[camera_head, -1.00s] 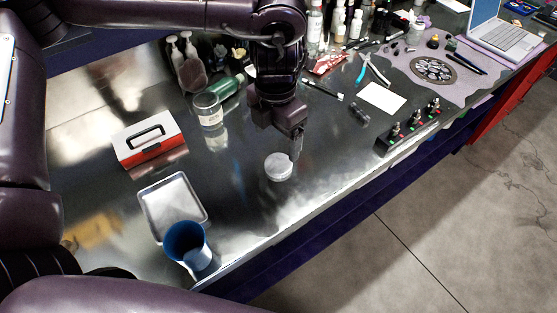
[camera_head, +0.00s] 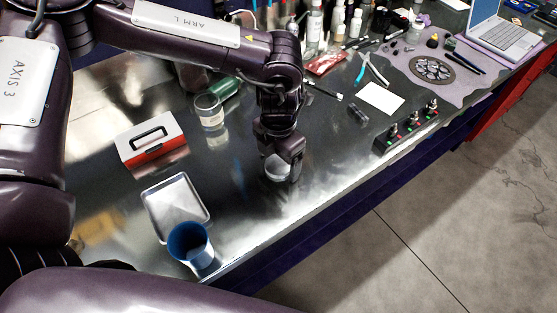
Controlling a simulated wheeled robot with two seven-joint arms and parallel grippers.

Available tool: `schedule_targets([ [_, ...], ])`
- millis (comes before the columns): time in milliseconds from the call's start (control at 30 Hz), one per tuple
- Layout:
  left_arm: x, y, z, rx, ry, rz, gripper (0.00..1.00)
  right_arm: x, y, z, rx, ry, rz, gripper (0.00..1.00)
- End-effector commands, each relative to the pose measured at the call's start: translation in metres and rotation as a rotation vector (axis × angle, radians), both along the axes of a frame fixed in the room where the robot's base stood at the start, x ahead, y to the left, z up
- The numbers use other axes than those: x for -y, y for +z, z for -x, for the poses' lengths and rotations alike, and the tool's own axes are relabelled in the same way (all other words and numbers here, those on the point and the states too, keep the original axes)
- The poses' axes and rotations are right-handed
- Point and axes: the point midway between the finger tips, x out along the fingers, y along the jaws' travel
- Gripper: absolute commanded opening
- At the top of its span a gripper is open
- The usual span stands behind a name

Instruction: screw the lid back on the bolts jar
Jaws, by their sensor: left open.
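The bolts jar appears to be the clear jar (camera_head: 210,112) with a pale label, standing upright at the left of the middle of the metal bench; its mouth looks uncovered, though the detail is small. A round white lid (camera_head: 277,170) lies flat on the bench near the front edge. My left gripper (camera_head: 284,172) points down right at the lid, its fingers open and partly covering it. I cannot tell whether the fingers touch it. My right gripper is not in view.
A red and white toolbox (camera_head: 151,143), a metal tray (camera_head: 175,203) and a blue cup (camera_head: 190,244) stand on the left. A green bottle (camera_head: 225,88) lies behind the jar. A dark block with knobs (camera_head: 406,127) sits at the right edge. Bench around the lid is bare.

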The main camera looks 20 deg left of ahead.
Motion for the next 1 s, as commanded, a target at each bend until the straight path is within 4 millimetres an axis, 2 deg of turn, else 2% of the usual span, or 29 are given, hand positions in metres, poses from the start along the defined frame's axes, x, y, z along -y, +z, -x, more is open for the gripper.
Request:
schedule_targets([
  [333, 0.0000, -0.0016, -0.0004, 0.001, 0.000, 0.000, 0.83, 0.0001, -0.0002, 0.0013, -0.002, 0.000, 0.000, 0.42],
  [700, -0.0001, -0.0013, -0.0004, 0.001, 0.000, 0.000, 0.36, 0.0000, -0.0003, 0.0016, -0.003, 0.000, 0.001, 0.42],
  [1000, -0.0001, 0.0010, -0.0007, 0.002, 0.000, 0.000, 0.36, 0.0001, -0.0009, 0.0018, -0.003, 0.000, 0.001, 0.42],
])
